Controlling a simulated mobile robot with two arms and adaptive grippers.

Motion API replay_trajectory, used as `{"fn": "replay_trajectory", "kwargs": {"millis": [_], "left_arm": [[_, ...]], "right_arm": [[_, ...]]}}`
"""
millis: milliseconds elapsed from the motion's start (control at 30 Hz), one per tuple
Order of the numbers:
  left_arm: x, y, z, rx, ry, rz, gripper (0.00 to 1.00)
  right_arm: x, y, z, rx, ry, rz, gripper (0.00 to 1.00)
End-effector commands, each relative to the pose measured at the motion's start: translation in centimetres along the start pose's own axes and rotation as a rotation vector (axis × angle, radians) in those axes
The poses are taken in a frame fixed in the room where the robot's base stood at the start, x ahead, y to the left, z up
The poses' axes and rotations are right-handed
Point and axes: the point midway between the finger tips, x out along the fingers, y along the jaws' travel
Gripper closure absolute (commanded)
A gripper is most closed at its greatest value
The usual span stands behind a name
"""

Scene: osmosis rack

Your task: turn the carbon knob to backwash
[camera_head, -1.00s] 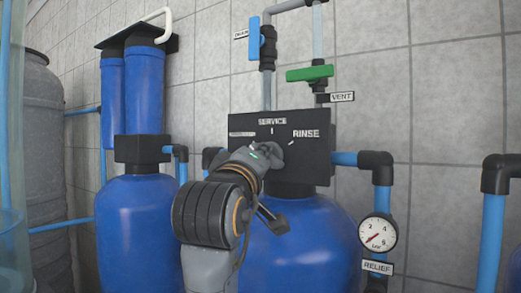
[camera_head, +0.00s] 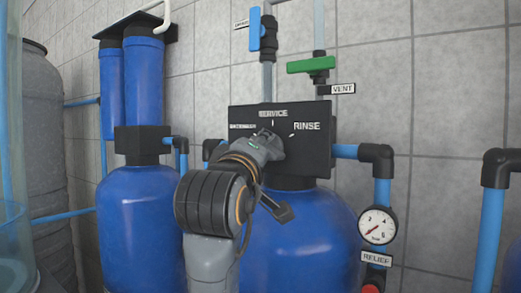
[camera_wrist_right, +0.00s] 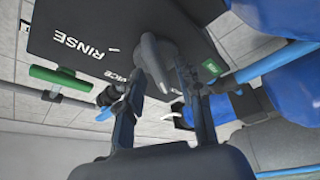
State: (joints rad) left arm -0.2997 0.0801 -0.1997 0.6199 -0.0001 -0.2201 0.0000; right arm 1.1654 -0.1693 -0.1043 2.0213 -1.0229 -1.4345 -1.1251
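The carbon knob is a grey lever on the black valve panel (camera_head: 312,154) of the middle blue tank. In the right wrist view the knob (camera_wrist_right: 152,58) shows large in front of the panel. My right gripper (camera_head: 268,146) is at the panel and hides part of the knob. Its two fingers (camera_wrist_right: 162,78) are apart, with the knob's lower end between their tips; I cannot tell whether they press on it. SERVICE (camera_head: 273,113) and RINSE (camera_head: 306,126) are readable. The label at upper left (camera_head: 242,126) is blurred. My left gripper is not in view.
A blue-handled valve (camera_head: 255,33) and a green-handled valve (camera_head: 311,65) are above the panel. A pressure gauge (camera_head: 377,226) and blue pipe stand to the right. Another blue tank (camera_head: 138,230) with twin filters is at the left. Free space lies in front of the wall at right.

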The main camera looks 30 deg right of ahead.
Motion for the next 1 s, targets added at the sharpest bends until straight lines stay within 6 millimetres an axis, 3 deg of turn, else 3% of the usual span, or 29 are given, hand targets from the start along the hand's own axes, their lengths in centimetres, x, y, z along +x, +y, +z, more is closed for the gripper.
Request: {"fn": "replay_trajectory", "kwargs": {"millis": [267,700,1000], "left_arm": [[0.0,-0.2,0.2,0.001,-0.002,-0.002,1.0],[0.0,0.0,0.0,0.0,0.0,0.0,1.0],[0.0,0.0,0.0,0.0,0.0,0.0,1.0]], "right_arm": [[-0.9,0.0,0.0,0.001,0.001,0.0,0.64],[-9.5,-0.1,-0.1,0.002,0.003,-0.003,0.64],[-12.0,-0.1,0.0,0.0,0.0,-0.001,0.64]]}}
